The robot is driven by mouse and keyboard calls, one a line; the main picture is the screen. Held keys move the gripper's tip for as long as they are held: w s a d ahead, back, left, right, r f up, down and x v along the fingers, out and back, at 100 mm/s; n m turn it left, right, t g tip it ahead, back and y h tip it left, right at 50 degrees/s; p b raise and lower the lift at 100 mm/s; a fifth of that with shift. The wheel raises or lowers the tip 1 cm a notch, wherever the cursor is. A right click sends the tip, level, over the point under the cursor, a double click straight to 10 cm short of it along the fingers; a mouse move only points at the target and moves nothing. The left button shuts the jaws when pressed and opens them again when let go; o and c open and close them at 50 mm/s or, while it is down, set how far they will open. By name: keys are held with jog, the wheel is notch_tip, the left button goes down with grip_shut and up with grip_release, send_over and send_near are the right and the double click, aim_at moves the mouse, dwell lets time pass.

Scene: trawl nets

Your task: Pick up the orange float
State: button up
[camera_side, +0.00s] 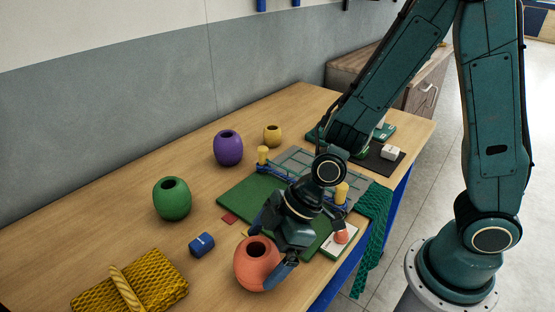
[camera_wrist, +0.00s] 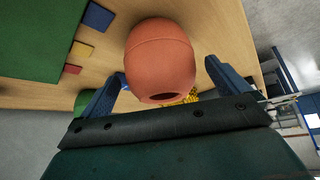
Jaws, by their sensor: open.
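The orange float (camera_side: 256,268) is a rounded, hollow-looking piece with a dark hole, at the front of the wooden table in the side view. My gripper (camera_side: 263,258) is open and low over it, with one finger at its right side and the other partly hidden behind it. In the wrist view the float (camera_wrist: 160,55) is large, between and just beyond the two spread blue fingertips (camera_wrist: 166,71). A gap shows on each side there, and I see no grip on it.
A green float (camera_side: 172,199), purple float (camera_side: 228,148) and small yellow float (camera_side: 272,135) stand further back. A blue cylinder (camera_side: 202,244) and yellow netting (camera_side: 130,284) lie left. A green mat (camera_side: 240,201) with net frame is behind my gripper. The table's front edge is close.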

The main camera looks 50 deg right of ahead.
jog(key=shift+x, duration=1.6)
jog(key=shift+c, duration=0.2)
jog(key=c, duration=1)
jog(key=shift+r, duration=0.15)
notch_tip(320, 180, up, 20)
jog(key=shift+f, duration=0.15)
